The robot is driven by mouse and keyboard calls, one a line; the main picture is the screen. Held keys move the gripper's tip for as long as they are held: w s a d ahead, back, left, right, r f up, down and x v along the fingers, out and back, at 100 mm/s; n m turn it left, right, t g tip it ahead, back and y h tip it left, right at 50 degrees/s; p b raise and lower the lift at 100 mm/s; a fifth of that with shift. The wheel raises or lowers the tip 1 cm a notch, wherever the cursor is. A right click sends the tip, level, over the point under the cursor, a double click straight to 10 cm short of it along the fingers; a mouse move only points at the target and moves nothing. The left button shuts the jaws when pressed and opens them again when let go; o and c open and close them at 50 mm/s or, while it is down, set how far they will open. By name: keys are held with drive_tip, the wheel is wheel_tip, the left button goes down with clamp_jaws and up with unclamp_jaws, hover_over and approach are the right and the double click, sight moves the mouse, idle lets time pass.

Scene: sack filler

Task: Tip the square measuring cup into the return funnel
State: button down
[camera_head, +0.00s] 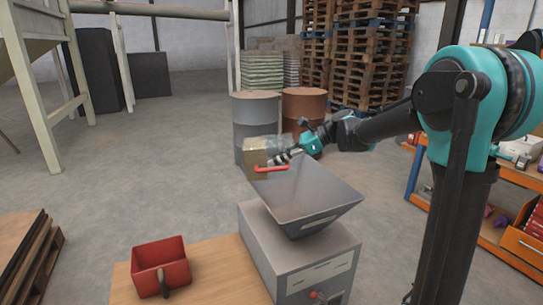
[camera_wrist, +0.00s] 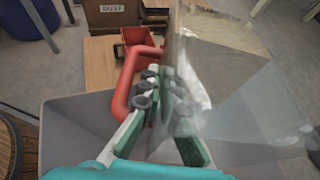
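The square measuring cup (camera_head: 256,160) has clear walls, a tan face and a red handle; it hangs in the air over the back left rim of the grey funnel (camera_head: 322,205). In the wrist view the clear cup (camera_wrist: 195,65) fills the upper right, with its red handle (camera_wrist: 129,75) to the left. My gripper (camera_head: 285,157) is at the cup's right side, and in the wrist view its fingers (camera_wrist: 163,95) are at the handle. It holds the cup; the exact contact is partly hidden. The cup looks tilted, but I cannot tell which way its mouth faces.
The funnel sits on a grey box machine (camera_head: 290,252). A red bin (camera_head: 160,262) stands on the wooden table (camera_head: 215,275) to the left. Grey and rusty drums (camera_head: 304,108) stand behind. An orange-framed shelf (camera_head: 515,185) is at the right.

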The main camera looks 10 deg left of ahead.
drive_tip(key=shift+w+d+f+y, duration=0.1)
drive_tip(key=shift+d+f+y, duration=0.25)
drive_tip(key=shift+y, duration=0.15)
drive_tip(key=y, duration=0.1)
drive_tip(key=d+r+y, duration=0.1)
drive_tip(key=d+y, duration=0.1)
drive_tip(key=shift+w+d+r+g, duration=0.15)
drive_tip(key=shift+w+r+g, duration=0.15)
drive_tip(key=shift+g, duration=0.1)
drive_tip(key=shift+w+d+r+g+y, duration=0.1)
drive_tip(key=shift+d+r+g+y, duration=0.2)
drive_tip(key=shift+d+y, duration=0.8)
drive_tip(key=shift+w+d+r+g+y, duration=0.1)
drive_tip(key=shift+d+r+y, duration=0.4)
drive_tip(key=shift+y, duration=0.9)
drive_tip(key=shift+d+f, duration=0.15)
drive_tip(key=shift+r+h, duration=0.65)
drive_tip(key=shift+h, duration=0.45)
drive_tip(key=r+h, duration=0.1)
drive_tip(key=t+h, duration=0.1)
drive_tip(key=h, duration=0.1)
drive_tip(key=shift+r, duration=0.35)
